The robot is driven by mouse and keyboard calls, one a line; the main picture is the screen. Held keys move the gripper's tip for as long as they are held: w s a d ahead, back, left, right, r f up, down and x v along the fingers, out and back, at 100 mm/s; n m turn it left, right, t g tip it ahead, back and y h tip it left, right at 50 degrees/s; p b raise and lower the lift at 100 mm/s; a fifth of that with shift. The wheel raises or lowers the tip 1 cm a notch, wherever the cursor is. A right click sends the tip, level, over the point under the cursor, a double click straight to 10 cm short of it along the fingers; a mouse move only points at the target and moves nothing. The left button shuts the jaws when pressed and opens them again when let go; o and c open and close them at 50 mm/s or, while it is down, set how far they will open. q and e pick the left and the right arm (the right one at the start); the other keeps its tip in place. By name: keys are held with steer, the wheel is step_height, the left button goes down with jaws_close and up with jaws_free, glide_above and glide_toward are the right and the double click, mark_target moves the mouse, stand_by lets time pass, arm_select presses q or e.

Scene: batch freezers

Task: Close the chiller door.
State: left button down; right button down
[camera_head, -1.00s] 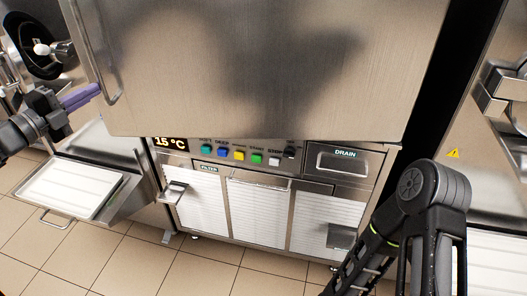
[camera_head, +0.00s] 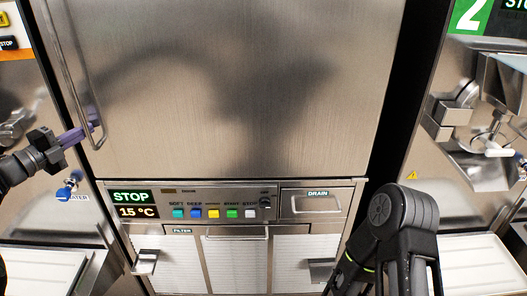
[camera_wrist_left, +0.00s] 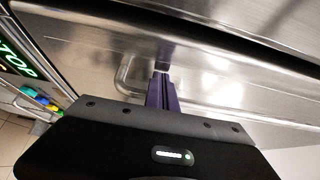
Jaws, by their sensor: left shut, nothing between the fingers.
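The chiller door (camera_head: 230,80) is a large stainless panel that fills the upper middle of the head view. It looks flush or nearly flush with the cabinet front; a small gap cannot be ruled out. Its vertical bar handle (camera_head: 72,75) runs down the left side. My left gripper (camera_head: 88,131) has its purple fingers shut and empty, at the lower end of the handle. In the left wrist view the fingers (camera_wrist_left: 161,92) point at the steel door surface beside the handle's end (camera_wrist_left: 128,80); contact cannot be told. My right gripper is out of view.
Below the door, the control panel (camera_head: 225,200) shows STOP and 15 °C, with several coloured buttons and a DRAIN drawer (camera_head: 315,204). Neighbouring machines stand left and right, with a tray (camera_head: 42,270) low at the left. My right arm is at the lower right.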

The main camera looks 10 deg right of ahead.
arm_select(q)
steer(key=shift+s+a, duration=0.1)
steer(key=shift+s, duration=0.15)
steer(key=shift+a, duration=0.15)
steer(key=b+v, duration=0.2)
steer(key=v, duration=0.5)
steer(key=shift+s+a, duration=0.2)
steer(key=shift+s, duration=0.1)
